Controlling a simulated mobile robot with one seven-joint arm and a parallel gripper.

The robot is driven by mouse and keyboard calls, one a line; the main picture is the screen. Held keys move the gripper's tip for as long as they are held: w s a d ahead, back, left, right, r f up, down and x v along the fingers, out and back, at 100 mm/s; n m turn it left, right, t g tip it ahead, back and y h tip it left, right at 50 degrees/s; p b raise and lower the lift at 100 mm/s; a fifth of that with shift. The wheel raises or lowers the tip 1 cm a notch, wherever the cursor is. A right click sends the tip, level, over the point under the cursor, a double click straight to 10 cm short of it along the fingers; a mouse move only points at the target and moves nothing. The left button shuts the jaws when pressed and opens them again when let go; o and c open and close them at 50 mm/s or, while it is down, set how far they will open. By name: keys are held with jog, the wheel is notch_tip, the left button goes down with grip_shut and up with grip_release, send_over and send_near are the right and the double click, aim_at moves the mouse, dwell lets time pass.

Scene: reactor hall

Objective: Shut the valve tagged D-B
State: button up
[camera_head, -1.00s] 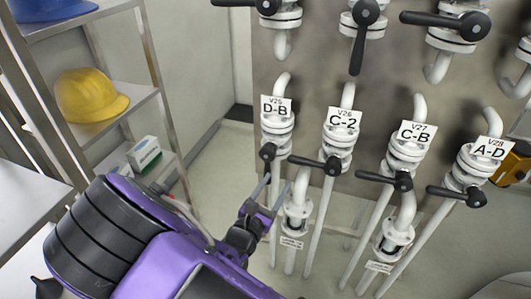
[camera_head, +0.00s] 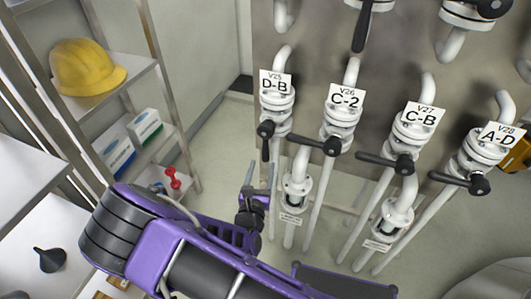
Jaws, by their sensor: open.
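The valve tagged D-B (camera_head: 275,83) is the leftmost in the lower row on the grey panel. Its black lever (camera_head: 266,142) points down from its hub, along its white pipe. My gripper (camera_head: 260,172) is open and empty, with its two fingers pointing up. In the picture it lies just below the D-B lever's lower end. A small gap shows between the lever and the fingers, and I cannot tell their difference in depth. Nothing hides the D-B tag or lever.
To the right are valves C-2 (camera_head: 346,97), C-B (camera_head: 419,115) and A-D (camera_head: 497,134), whose black levers point left, roughly across their pipes. The C-2 lever reaches close to D-B's pipe. A shelf with a yellow helmet (camera_head: 86,68) stands at left. More valves are above.

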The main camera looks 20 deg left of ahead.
aim_at(265, 155)
jog(key=w, duration=0.7)
jog(key=shift+a, duration=0.4)
jog(key=shift+s, duration=0.1)
grip_shut()
dwell(0.8)
